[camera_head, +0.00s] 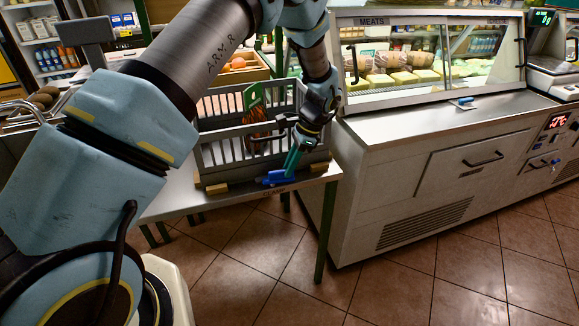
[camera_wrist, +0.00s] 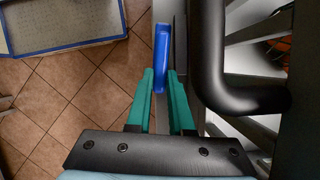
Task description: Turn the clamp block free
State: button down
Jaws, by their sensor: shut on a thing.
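A blue clamp block (camera_head: 274,179) sits at the front edge of the metal table (camera_head: 170,203), beside the lower front of a grey slatted crate (camera_head: 215,150). My gripper (camera_head: 288,172) reaches down in front of the crate with its green fingers at the block. In the wrist view the blue block (camera_wrist: 161,50) shows as a narrow upright bar between the fingertips (camera_wrist: 161,75), and the jaws are shut on it.
A thick black bent bar (camera_wrist: 240,98) stands close to the right of my fingers in the wrist view. A meat counter (camera_head: 440,150) stands right of the table. Small wooden blocks (camera_head: 217,188) lie at the crate's foot. The tiled floor (camera_head: 300,255) in front is clear.

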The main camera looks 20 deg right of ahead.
jog(key=c, duration=0.8)
grip_release()
jog(key=w+b+v, duration=0.1)
jog(key=b+v, duration=0.1)
jog(key=v, duration=0.8)
jog(key=shift+s+d+r+b, duration=0.2)
jog(key=shift+s+r+b, duration=0.15)
jog(key=shift+s, duration=0.15)
